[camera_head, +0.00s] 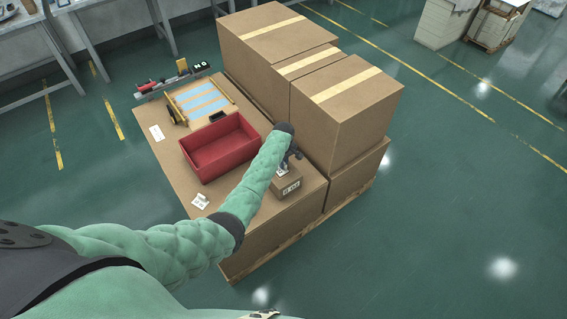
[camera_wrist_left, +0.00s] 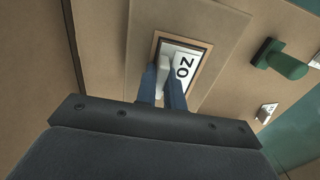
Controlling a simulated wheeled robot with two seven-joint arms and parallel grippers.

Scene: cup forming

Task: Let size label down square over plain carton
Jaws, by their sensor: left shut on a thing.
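The plain carton (camera_head: 287,187) is a small brown box near the front right of the large cardboard top. It shows a printed mark on its front face. My left gripper (camera_head: 285,164) is right above this carton. In the left wrist view its blue fingers (camera_wrist_left: 163,88) are shut on the white size label (camera_wrist_left: 185,66), which has black characters. The label lies over a dark-edged rectangle on the carton top (camera_wrist_left: 205,18) and looks roughly lined up with it. I cannot tell whether the label touches the carton.
A red open bin (camera_head: 203,168) stands left of the carton. Tall taped boxes (camera_head: 345,95) rise close behind it on the right. White cards (camera_head: 200,201) lie near the front left. A dark green handled tool (camera_wrist_left: 283,62) is beside the carton in the wrist view.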

